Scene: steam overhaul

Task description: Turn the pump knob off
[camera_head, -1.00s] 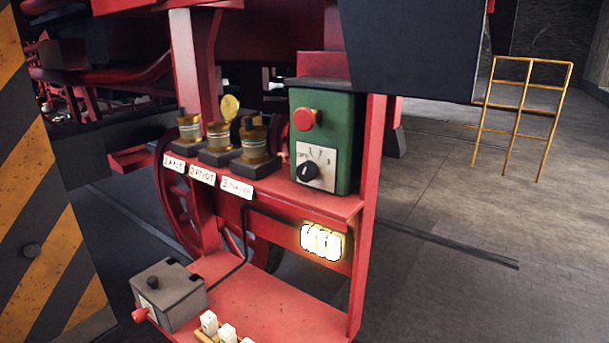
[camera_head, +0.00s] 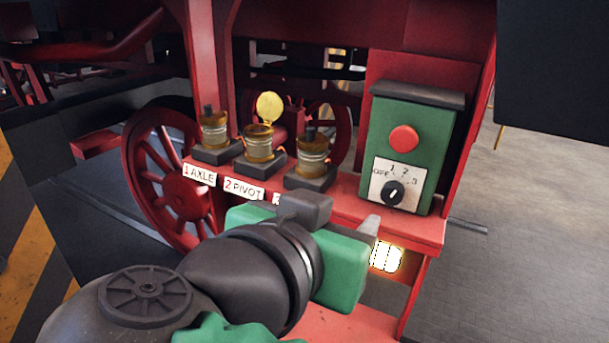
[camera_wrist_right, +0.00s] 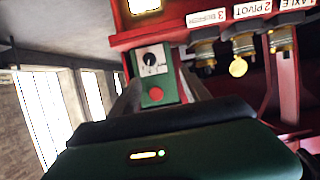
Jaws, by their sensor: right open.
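The pump knob (camera_head: 393,193) is a small black dial on a white plate marked OFF, 1, 2, 3. Its white mark appears to slant up and right, off the OFF label; I cannot tell the exact number. The plate sits on a green control box (camera_head: 443,150) below a red button (camera_head: 404,138). My right gripper (camera_head: 338,215) is open and empty, below and left of the knob and apart from it. The knob also shows in the right wrist view (camera_wrist_right: 150,60), which sees the box upside down. My left gripper is not in view.
Several brass-coloured oil cups (camera_head: 258,148) stand on the red shelf left of the box, above labels such as 1 AXLE (camera_head: 199,175). A lit panel (camera_head: 387,256) is under the shelf. A dark block (camera_head: 555,70) hangs at upper right. Floor is clear at right.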

